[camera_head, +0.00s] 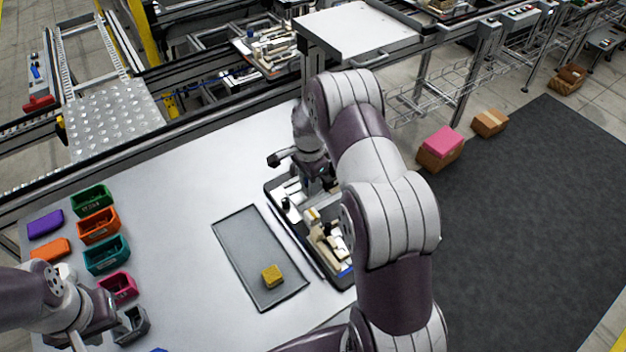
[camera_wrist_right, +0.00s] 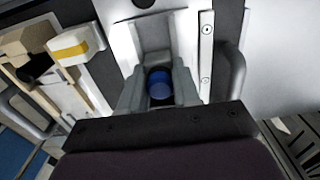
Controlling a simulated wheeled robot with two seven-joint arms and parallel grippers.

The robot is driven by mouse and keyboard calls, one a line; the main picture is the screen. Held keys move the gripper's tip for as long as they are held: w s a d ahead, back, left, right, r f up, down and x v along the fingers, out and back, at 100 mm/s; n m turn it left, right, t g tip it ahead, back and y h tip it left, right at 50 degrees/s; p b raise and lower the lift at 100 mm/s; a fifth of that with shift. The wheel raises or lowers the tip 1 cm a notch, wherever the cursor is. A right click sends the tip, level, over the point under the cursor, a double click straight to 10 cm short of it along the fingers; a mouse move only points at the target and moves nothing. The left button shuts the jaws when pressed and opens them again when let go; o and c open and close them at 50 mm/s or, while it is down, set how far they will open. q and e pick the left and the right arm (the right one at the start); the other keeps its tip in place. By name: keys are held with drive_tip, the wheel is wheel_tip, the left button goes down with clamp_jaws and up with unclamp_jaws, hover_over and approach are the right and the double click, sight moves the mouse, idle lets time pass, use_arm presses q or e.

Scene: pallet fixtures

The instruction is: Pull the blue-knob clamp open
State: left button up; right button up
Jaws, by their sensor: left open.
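The blue knob (camera_wrist_right: 160,85) of the clamp shows in the right wrist view, between the two grey fingers of my right gripper (camera_wrist_right: 160,94). The fingers lie close against it on both sides, and I see no clear gap. In the head view, my right arm hides the knob and the gripper tips. The fixture pallet (camera_head: 337,277) lies partly under that arm. My left gripper (camera_head: 88,338) is at the bottom left, open, cut by the frame edge and away from the pallet.
A white block with a yellow stripe (camera_wrist_right: 73,46) stands beside the knob. A grey tray (camera_head: 236,246) with a yellow block (camera_head: 272,275) lies left of the pallet. Several coloured bins, including a green one (camera_head: 91,198), stand at left. The table (camera_head: 180,190) is clear between.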

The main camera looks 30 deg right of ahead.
drive_tip(key=shift+a, duration=0.15)
idle(0.4)
drive_tip(key=shift+a, duration=0.15)
drive_tip(key=shift+s+a+p, duration=0.1)
drive_tip(key=shift+a+p, duration=0.2)
drive_tip(key=shift+a, duration=0.7)
drive_tip(key=o, duration=0.8)
wheel_tip(320, 180, up, 8)
drive_tip(key=p, duration=0.6)
